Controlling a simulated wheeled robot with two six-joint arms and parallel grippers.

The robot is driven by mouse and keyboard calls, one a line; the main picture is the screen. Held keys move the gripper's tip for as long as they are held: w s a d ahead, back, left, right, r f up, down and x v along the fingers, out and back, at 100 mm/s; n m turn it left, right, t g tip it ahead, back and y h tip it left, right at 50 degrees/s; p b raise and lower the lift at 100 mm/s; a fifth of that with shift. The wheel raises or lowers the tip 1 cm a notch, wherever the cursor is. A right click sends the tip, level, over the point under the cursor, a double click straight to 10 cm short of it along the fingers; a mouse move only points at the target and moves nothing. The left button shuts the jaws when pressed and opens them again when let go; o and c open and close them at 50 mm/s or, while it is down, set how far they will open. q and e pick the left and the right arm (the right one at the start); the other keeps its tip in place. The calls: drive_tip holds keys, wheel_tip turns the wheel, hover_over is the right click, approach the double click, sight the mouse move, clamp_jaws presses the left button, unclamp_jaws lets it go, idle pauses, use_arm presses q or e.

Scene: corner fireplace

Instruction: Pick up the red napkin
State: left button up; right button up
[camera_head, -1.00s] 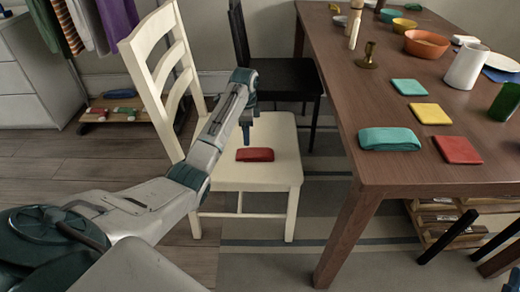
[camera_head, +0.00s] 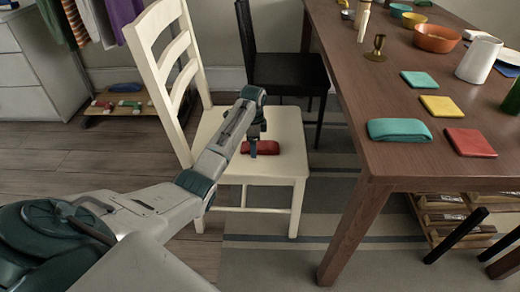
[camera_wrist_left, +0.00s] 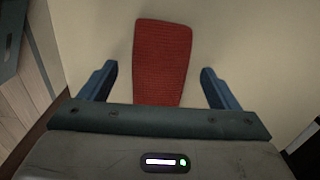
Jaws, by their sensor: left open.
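A folded red napkin (camera_head: 262,147) lies on the seat of the white chair (camera_head: 280,127). My left gripper (camera_head: 253,150) is just above the napkin in the head view and hides part of it. In the left wrist view the red napkin (camera_wrist_left: 161,62) lies between the lines of the two open blue fingers (camera_wrist_left: 158,82), with bare seat on both sides. The fingers do not touch it sideways. A second flat red cloth (camera_head: 470,142) lies on the table corner. My right gripper is not in view.
The brown table (camera_head: 400,165) stands to the right with a teal folded cloth (camera_head: 399,130), a yellow cloth (camera_head: 442,106), a white pitcher (camera_head: 478,60) and an orange bowl (camera_head: 437,38). A black chair (camera_head: 290,70) stands behind. The white chair's slatted back (camera_head: 160,62) rises left of the gripper.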

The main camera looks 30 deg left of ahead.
use_arm(q)
drive_tip(key=shift+f, duration=0.45)
drive_tip(key=shift+r, duration=0.1)
drive_tip(key=shift+c, duration=0.2)
drive_tip(key=c, duration=1)
drive_tip(key=shift+c, duration=0.2)
